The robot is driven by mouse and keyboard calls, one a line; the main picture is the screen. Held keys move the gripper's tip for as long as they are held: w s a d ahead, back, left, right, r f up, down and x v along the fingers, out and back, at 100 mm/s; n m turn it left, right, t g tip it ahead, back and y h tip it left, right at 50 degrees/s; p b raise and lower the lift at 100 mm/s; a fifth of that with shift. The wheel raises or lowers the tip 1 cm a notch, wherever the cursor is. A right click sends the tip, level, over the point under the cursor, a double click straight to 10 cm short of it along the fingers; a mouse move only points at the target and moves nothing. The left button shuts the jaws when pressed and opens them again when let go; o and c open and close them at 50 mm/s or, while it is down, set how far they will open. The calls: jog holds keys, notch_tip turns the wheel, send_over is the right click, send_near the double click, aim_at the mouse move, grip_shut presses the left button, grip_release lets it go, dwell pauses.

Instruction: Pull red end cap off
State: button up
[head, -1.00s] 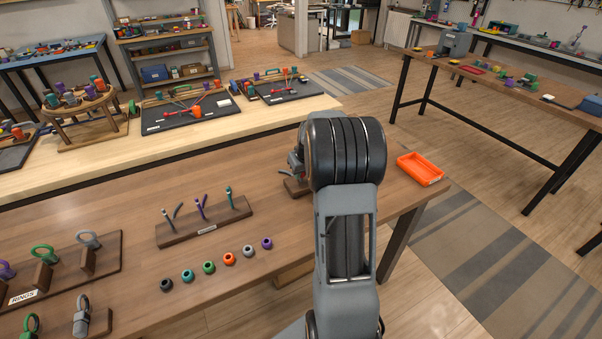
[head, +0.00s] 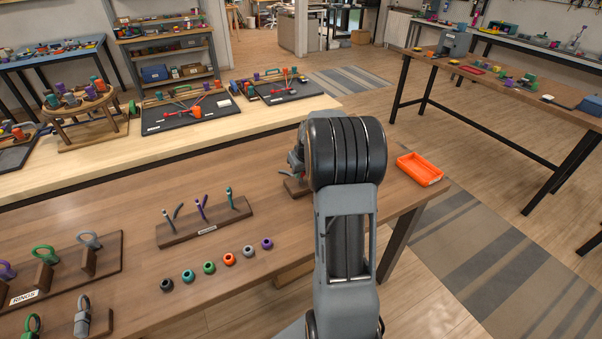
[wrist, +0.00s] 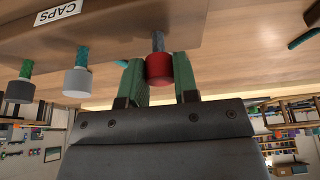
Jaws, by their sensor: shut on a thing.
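The red end cap (wrist: 159,69) sits on the end of a blue-grey cord (wrist: 158,41) in the wrist view. My gripper (wrist: 160,75) has its two green fingers on either side of the red cap and is shut on it. The cord runs from the cap to the wooden block labelled CAPS (wrist: 110,25).
A light grey cap (wrist: 77,82) and a dark cap (wrist: 18,90) hang on cords beside it in the wrist view. In the head view, an orange tray (head: 420,168) lies at the table's right end. Several loose rings (head: 209,267) line the table (head: 120,225) front.

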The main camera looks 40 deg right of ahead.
jog(key=shift+r+p, duration=1.8)
jog(key=shift+r, duration=1.05)
